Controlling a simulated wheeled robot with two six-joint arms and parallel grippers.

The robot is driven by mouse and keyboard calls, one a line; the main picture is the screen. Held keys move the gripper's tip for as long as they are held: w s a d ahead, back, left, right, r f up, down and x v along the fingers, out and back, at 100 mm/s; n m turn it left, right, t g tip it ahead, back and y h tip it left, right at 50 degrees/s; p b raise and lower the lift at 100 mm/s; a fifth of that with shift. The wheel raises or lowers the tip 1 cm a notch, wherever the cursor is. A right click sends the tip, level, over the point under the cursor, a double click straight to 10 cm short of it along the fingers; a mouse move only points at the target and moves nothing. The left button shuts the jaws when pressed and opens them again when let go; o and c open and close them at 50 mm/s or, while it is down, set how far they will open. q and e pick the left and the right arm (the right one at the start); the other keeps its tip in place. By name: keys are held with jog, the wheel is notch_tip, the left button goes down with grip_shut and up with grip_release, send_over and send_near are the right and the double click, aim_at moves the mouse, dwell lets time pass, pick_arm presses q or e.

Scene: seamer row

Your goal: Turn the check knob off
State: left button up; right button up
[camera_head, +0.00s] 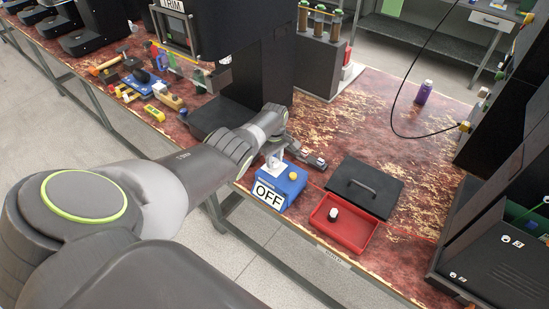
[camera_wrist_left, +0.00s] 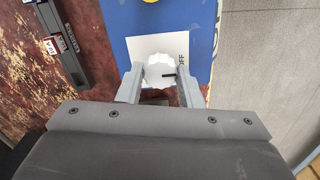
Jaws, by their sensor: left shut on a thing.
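The check knob is a white fluted knob (camera_head: 273,163) on a blue box (camera_head: 280,189) near the front edge of the bench. In the left wrist view the knob (camera_wrist_left: 158,68) sits on a white plate (camera_wrist_left: 145,46) printed OFF on its right part, and its black pointer mark points right, near that word. My left gripper (camera_wrist_left: 160,78) is shut on the knob, one finger on each side. In the head view the gripper (camera_head: 274,148) is partly hidden by its own arm. A large OFF sign is on the box's front. My right gripper is not in view.
A yellow button (camera_head: 292,175) is on the box. To the right are a red tray (camera_head: 345,232) with a white and black item in it and a black lid with a handle (camera_head: 363,186). A grey metal tool (camera_head: 313,157) lies behind the box. A purple bottle (camera_head: 424,92) stands farther back.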

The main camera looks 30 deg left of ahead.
aim_at(274, 161)
pick_arm(q)
jog(key=shift+w+r, duration=0.1)
jog(key=shift+r, duration=0.05)
jog(key=o, duration=1)
jog(key=shift+c, duration=0.2)
notch_tip(274, 161, up, 6)
jog(key=p, duration=0.3)
jog(key=shift+r, duration=0.15)
notch_tip(274, 161, up, 11)
